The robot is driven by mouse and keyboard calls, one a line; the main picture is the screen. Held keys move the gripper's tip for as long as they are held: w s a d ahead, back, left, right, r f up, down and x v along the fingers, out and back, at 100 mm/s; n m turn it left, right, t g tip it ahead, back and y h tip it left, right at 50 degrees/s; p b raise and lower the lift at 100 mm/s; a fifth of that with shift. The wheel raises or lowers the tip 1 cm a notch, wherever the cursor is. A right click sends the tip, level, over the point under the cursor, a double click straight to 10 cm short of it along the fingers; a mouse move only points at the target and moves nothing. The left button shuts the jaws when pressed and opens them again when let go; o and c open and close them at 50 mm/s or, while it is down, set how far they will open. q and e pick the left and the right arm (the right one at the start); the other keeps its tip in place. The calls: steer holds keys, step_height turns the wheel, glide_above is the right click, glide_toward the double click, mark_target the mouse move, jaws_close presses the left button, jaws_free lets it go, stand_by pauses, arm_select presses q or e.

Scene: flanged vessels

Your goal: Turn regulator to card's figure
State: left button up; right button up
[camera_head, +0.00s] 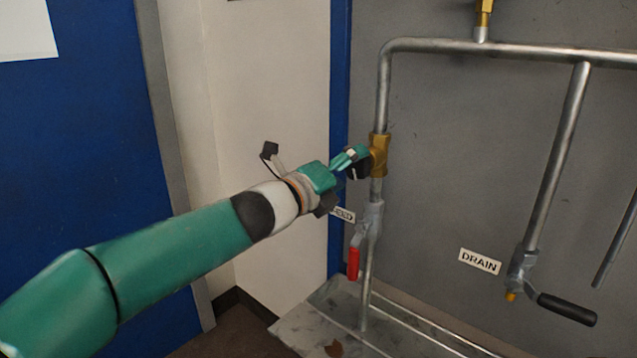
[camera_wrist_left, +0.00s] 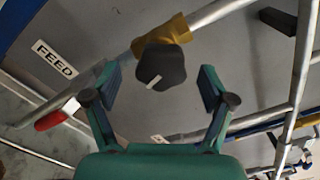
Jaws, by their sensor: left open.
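The brass regulator body (camera_head: 379,155) sits on the upright pipe, just beyond my left gripper (camera_head: 349,163). In the left wrist view its brass body (camera_wrist_left: 178,27) carries a black lobed knob (camera_wrist_left: 163,62) with a white pointer mark. My left gripper (camera_wrist_left: 158,75) is open, with one finger on each side of the knob and a visible gap to each. The fingers partly hide the knob in the head view. A white sheet (camera_head: 25,30) is cut off at the upper left; no figure on it can be read. My right gripper is not in view.
Below the regulator is a valve with a red handle (camera_head: 353,263), beside a partly hidden FEED label (camera_head: 344,214). A DRAIN label (camera_head: 479,261) and a black-handled valve (camera_head: 567,309) are at right. Grey panel (camera_head: 450,150) stands behind the pipes.

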arm_select(q)
steer(key=v, duration=0.9)
steer(key=shift+a+f, duration=0.1)
steer(key=w+a+f+n+g+y+p, duration=0.2)
steer(key=f+n+p, duration=0.1)
steer(key=f, duration=0.8)
steer(key=w+a+f+n+g+y+p, duration=0.1)
steer(key=a+f+n+g+y+p, duration=0.15)
steer(key=f, duration=0.85)
steer(key=s+a+f+n+g+p, duration=0.15)
steer(key=s+f+n, duration=0.25)
steer(key=f, duration=0.4)
steer(key=s+f+n+g+p, duration=0.2)
steer(key=s+f+n, duration=0.25)
steer(key=f, duration=0.45)
steer(key=s+f+n+g+y, duration=0.1)
steer(key=s+f+n+g, duration=0.2)
steer(key=s+n, duration=0.7)
steer(key=s+f+n+g+y+p, duration=0.1)
steer(key=s+f+n+g, duration=0.2)
steer(key=s+f+n, duration=0.5)
steer(key=s+a+n, duration=0.1)
steer(key=s, duration=0.4)
steer(key=shift+s+f+n, duration=0.2)
steer(key=shift+s+n, duration=0.1)
steer(key=shift+n, duration=0.1)
